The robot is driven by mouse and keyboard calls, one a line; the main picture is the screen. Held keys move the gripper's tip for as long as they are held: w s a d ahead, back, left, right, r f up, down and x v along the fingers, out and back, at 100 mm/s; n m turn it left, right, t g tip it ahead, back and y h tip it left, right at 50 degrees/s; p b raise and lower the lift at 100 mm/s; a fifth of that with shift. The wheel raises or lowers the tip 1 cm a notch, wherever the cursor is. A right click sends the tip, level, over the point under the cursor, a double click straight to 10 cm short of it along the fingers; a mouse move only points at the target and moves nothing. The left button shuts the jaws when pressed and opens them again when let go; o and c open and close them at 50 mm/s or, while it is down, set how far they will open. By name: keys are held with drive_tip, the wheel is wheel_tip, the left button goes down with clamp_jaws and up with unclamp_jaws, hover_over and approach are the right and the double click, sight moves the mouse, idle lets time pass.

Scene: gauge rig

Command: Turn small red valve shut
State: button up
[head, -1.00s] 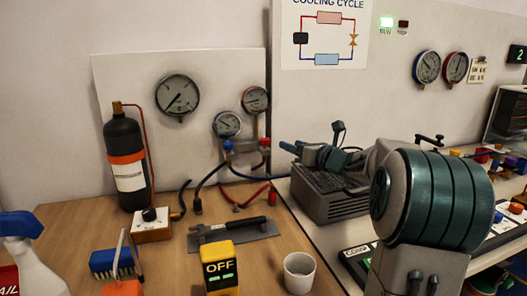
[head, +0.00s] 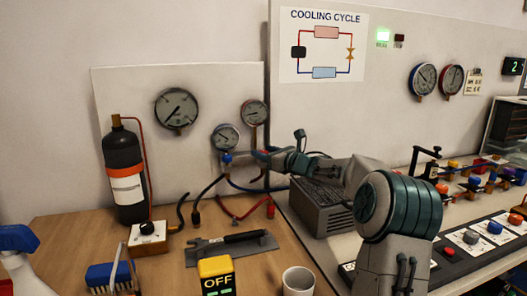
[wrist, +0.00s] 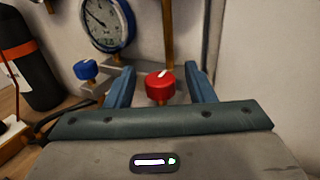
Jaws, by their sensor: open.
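The small red valve (wrist: 160,86) is a round red knob with a white mark on top, on a brass stem, in the middle of the wrist view. My gripper (wrist: 161,72) is open, with one blue-grey finger on each side of the knob. A gap shows between the knob and each finger.
A blue knob (wrist: 86,69) sits just left of my left finger, below a blue-rimmed gauge (wrist: 108,22). A black cylinder (head: 125,175) stands further left. Hoses (head: 238,208) hang below the manifold. A trowel (head: 232,243) lies on the bench.

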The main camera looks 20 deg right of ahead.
drive_tip(key=shift+w+a, duration=0.3)
drive_tip(key=shift+w, duration=0.2)
drive_tip(key=c, duration=0.9)
drive_tip(key=shift+c, duration=0.2)
